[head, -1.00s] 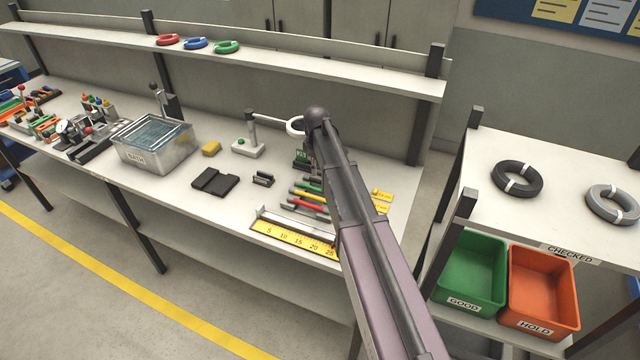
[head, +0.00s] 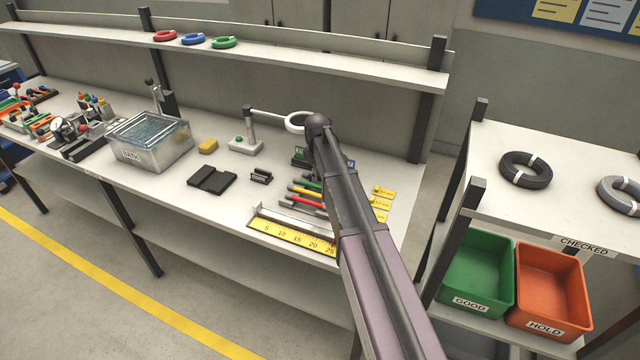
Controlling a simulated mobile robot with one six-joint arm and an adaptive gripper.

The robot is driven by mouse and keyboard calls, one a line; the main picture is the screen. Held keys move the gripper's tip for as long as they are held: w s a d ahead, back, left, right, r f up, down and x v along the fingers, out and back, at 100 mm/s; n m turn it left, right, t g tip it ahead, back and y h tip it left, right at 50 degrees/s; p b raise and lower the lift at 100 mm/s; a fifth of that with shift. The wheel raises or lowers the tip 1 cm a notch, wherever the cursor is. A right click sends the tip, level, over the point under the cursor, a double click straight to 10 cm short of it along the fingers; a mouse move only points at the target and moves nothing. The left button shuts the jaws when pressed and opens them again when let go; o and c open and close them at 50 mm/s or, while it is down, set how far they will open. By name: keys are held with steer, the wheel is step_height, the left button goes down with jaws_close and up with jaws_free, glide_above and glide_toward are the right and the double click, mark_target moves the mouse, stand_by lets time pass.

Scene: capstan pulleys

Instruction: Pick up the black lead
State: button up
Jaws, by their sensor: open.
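A row of slim coloured leads lies on the bench beside my arm, partly hidden by it. A green lead (head: 309,184), a yellow lead (head: 302,190) and a red lead (head: 307,202) show. Dark parts lie among them, but I cannot tell for sure which is the black lead. My arm crosses in front of the bench, and its far end is hidden behind the dark elbow joint. My gripper is not visible.
A yellow ruler (head: 290,234) lies at the bench's front edge. A magnifier (head: 298,122), a black block (head: 211,180) and a clear bath (head: 150,145) stand to the left. At right, a black coil (head: 526,170) rests above green (head: 474,275) and orange (head: 548,285) bins.

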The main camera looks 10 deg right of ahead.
stand_by(0.6)
jaws_close()
steer(key=shift+r, duration=0.15)
step_height(320, 180, up, 4)
steer(key=p, duration=0.4)
steer(key=s, duration=0.5)
steer(key=s+a, duration=0.1)
steer(key=s, duration=0.4)
steer(key=s+a+p, duration=0.1)
steer(key=s, duration=0.5)
steer(key=shift+a+r, duration=0.1)
steer(key=shift+r, duration=0.2)
steer(key=shift+w, duration=0.1)
